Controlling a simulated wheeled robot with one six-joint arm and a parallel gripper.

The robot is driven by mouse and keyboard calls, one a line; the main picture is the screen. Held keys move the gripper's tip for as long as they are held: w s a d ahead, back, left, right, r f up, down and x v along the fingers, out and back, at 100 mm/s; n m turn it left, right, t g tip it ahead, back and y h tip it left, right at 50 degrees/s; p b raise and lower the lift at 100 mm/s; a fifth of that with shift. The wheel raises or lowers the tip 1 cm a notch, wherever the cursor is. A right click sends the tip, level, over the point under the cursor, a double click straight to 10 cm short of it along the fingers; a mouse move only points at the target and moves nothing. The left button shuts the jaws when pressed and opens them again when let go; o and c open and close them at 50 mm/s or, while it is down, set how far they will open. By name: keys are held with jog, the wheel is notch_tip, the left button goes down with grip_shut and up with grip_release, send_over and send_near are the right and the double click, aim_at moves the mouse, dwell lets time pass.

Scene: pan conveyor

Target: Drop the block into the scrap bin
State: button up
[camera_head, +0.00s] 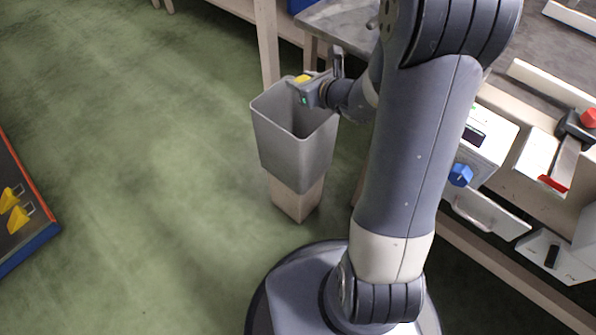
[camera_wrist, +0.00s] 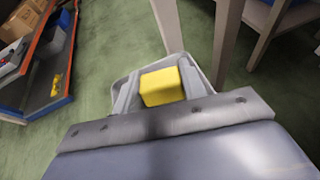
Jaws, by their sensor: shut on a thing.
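My gripper (camera_head: 304,88) is shut on a yellow block (camera_head: 302,78), held over the open top of the scrap bin (camera_head: 295,155). The scrap bin is a tall grey tapered container on a pale base, left of my arm in the head view. In the wrist view the yellow block (camera_wrist: 161,88) sits between the two grey fingers, with part of the bin's grey rim around them. The bin's floor is hidden in both views.
A wooden bench leg (camera_head: 267,45) stands just behind the bin. A workbench (camera_head: 335,22) with boxes and a blue knob (camera_head: 461,174) runs along the right. A low blue and orange shelf (camera_head: 30,246) is at far left. The green floor between is clear.

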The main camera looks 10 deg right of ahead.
notch_tip(320, 180, down, 6)
jog(key=b, duration=0.4)
jog(key=o, duration=1)
jog(key=shift+r, duration=0.15)
notch_tip(320, 180, up, 10)
jog(key=p, duration=0.4)
jog(key=shift+p, duration=0.35)
jog(key=shift+f, duration=0.25)
